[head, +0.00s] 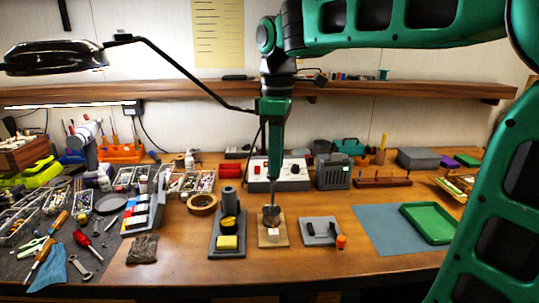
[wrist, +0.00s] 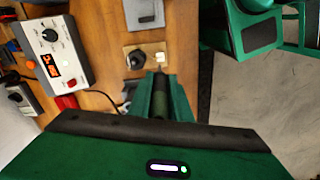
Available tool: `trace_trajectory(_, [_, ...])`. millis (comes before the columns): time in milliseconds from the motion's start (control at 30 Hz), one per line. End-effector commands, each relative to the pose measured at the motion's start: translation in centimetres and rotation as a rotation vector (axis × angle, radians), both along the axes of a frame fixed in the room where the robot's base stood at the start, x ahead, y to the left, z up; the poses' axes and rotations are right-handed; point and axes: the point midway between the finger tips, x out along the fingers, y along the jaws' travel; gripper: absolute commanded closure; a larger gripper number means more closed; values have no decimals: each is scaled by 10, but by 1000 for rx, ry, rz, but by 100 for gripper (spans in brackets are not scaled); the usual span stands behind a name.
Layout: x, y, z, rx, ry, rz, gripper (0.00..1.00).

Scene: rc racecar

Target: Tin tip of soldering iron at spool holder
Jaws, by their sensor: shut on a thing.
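My gripper (wrist: 158,98) is shut on a soldering iron with a dark handle (wrist: 160,88). In the wrist view the iron's thin metal tip (wrist: 160,64) points up the picture, close beside the spool holder. I cannot tell whether the tip touches anything. The spool holder is a wooden base (head: 285,241) with a dark round spool (head: 271,215) and a small pale block (head: 273,236) on it. The wrist view also shows the dark spool (wrist: 136,58) and the pale block (wrist: 155,56). In the head view my arm hangs from above over the holder and the iron is largely hidden.
An iron stand with a yellow sponge (head: 228,242) is left of the holder. A soldering station (head: 279,173) stands behind. A blue mat (head: 380,222) with a green tray (head: 430,223) lies right.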

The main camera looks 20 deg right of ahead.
Motion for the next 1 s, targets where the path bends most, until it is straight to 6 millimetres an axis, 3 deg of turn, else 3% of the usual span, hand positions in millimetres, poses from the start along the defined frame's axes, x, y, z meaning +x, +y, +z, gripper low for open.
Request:
trace_trajectory(500, [0, 1, -42, 0, 1, 1, 100])
trace_trajectory(1000, [0, 3, -50, 0, 0, 5, 100])
